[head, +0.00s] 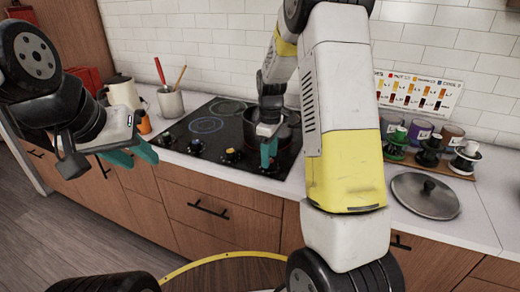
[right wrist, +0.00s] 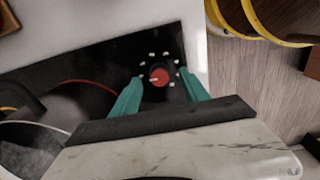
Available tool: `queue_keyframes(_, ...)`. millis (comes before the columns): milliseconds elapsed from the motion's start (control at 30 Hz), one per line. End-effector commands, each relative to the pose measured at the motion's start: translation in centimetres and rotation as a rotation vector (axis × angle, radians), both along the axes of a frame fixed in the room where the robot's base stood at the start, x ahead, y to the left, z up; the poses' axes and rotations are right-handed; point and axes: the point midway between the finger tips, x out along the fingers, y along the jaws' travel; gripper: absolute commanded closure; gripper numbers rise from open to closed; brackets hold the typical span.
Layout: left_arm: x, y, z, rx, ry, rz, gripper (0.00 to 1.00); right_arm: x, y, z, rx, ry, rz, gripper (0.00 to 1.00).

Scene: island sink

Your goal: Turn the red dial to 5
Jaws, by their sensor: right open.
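The red dial (right wrist: 160,74) shows in the right wrist view on the black cooktop panel. White marks ring it, too small to read. Its pale pointer line points toward the left of that picture. My right gripper (right wrist: 160,85) is open, with one teal finger on each side of the dial. I cannot tell whether the fingers touch it. In the head view my right gripper (head: 268,152) is over the cooktop's front right corner and hides the dial. My left gripper (head: 133,155) hangs in front of the counter at the left, open and empty.
The black cooktop (head: 205,110) has other dials along its front, including a yellow one (head: 232,155). A pot (head: 288,132) stands on it behind my right gripper. A utensil crock (head: 171,103) is to the left. A lid (head: 425,195) and spools (head: 430,150) are to the right.

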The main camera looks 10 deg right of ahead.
Motion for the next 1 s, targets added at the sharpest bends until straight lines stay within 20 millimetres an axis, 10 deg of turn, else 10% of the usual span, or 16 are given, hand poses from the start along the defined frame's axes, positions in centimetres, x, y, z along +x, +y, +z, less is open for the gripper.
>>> queue_keyframes(400,0.01,0.00,0.01,0.000,0.000,0.000,0.64,0.01,-0.04,-1.36,-0.001,-0.001,0.000,0.47)
queue_keyframes(700,0.01,0.00,0.01,0.000,0.000,0.000,0.64,0.01,-0.03,-1.34,-0.001,-0.001,-0.001,1.00)
queue_keyframes(1000,0.01,0.00,0.01,0.000,0.000,0.000,0.64,0.01,-0.03,-1.32,-0.001,-0.001,-0.027,1.00)
